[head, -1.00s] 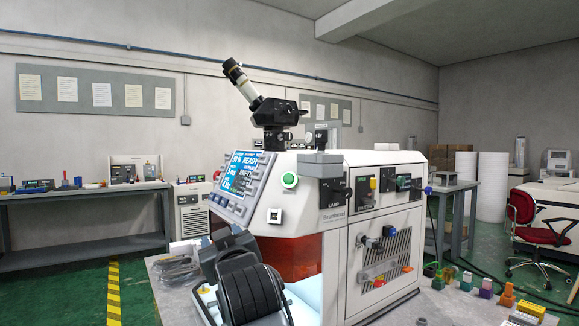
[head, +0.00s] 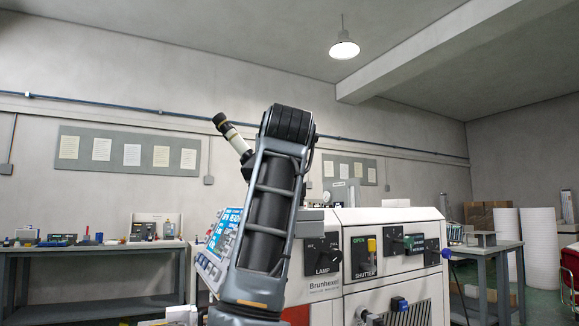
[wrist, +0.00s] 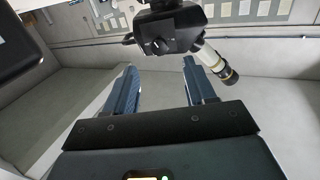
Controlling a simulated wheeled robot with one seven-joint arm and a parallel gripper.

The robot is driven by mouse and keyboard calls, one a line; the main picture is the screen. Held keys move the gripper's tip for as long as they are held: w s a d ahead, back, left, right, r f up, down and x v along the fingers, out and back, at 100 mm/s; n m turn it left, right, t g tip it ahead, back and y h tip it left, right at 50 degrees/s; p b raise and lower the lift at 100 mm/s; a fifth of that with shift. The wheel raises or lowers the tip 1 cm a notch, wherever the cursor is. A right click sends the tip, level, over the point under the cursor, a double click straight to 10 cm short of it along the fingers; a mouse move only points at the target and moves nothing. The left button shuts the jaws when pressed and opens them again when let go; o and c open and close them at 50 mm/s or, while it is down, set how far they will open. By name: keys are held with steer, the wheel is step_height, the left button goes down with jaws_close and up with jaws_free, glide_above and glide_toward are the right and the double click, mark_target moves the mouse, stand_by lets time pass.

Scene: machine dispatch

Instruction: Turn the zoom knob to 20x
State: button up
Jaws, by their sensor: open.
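The microscope (head: 234,138) stands on top of the white machine, its pale eyepiece tube tilted up to the left; my raised arm hides most of its black head. In the wrist view the black microscope head (wrist: 177,27) appears upside down beyond my fingers, with the eyepiece tube (wrist: 212,60) at right. A round dark knob (wrist: 155,46) with a light mark faces me on the head. Its scale is too small to read. My gripper (wrist: 159,64) is open and empty, its two blue fingers pointing towards the head, apart from the knob.
The machine's front carries a LAMP knob (head: 322,255), a SHUTTER switch (head: 364,257) and other controls. A screen panel (head: 222,236) is partly behind my arm. A workbench (head: 95,258) stands at left.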

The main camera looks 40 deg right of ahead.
steer(key=p+x, duration=0.1)
steer(key=x, duration=0.6)
steer(key=shift+w+d, duration=0.2)
steer(key=shift+d, duration=0.1)
jaws_close()
